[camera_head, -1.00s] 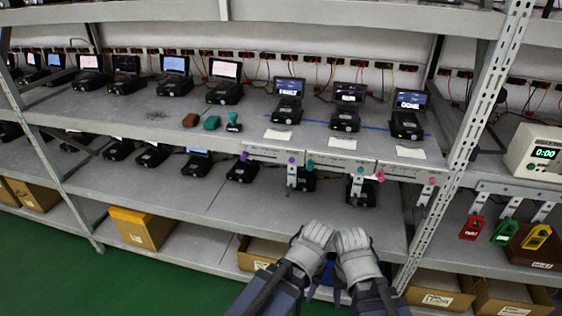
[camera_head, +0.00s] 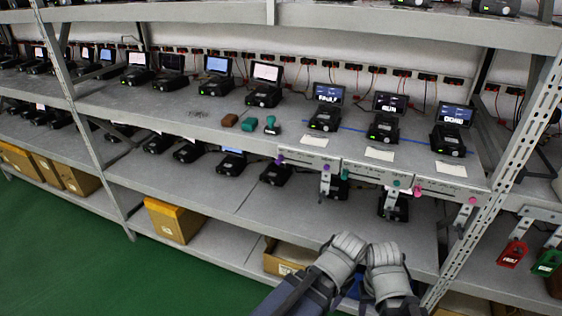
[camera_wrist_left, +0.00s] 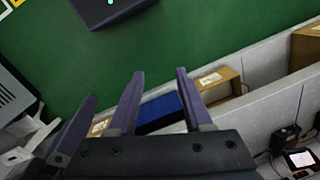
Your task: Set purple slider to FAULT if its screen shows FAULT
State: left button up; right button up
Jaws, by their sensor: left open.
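Three devices with raised screens stand on the upper shelf at the right in the head view. The left screen (camera_head: 328,93) reads FAULT, the middle screen (camera_head: 390,103) seems to read RUN, and the right screen (camera_head: 455,114) seems to read DONE.
Teal (camera_head: 396,182) and pink (camera_head: 473,200) knobs sit farther right on the shelf edge. A slotted upright (camera_head: 500,190) stands at the right. A cardboard box (camera_head: 290,257) is on the bottom shelf. Green floor (camera_head: 60,265) is clear at the left.

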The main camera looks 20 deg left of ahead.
dwell(0.3)
pick_arm(q)
jog(key=shift+o, duration=0.5)
jog(key=w+a+r+t+h+p, duration=0.2)
jog(key=w, duration=0.5)
jog(key=n+t, duration=0.4)
jog(key=t, duration=0.8)
send_near(278, 161)
jog(key=shift+y, duration=0.4)
jog(key=shift+x, duration=4.15)
jog(key=shift+d, duration=0.15)
